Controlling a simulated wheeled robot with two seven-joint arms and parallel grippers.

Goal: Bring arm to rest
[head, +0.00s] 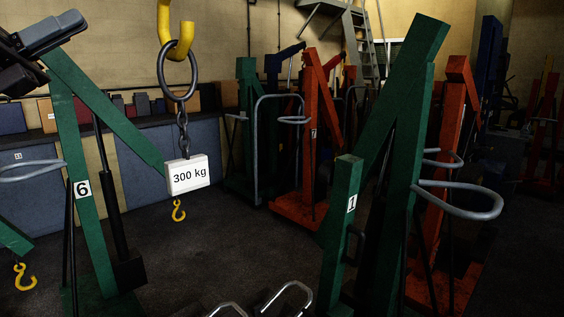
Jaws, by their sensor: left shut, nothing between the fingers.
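My left gripper (52,32), dark grey and black, is at the upper left edge of the head view. It is shut and empty. It shows in front of the top of the green hoist frame marked 6 (84,200); I cannot tell whether they touch. Part of my left arm is cut off by the picture's left edge. My right gripper is out of view.
A yellow hook (176,30) carries a ring, chain and white 300 kg block (187,175). The green hoist marked 1 (345,200) and red hoists (312,130) crowd the right. Metal loops (290,295) stand at the bottom. Dark floor (240,245) lies bare mid-picture.

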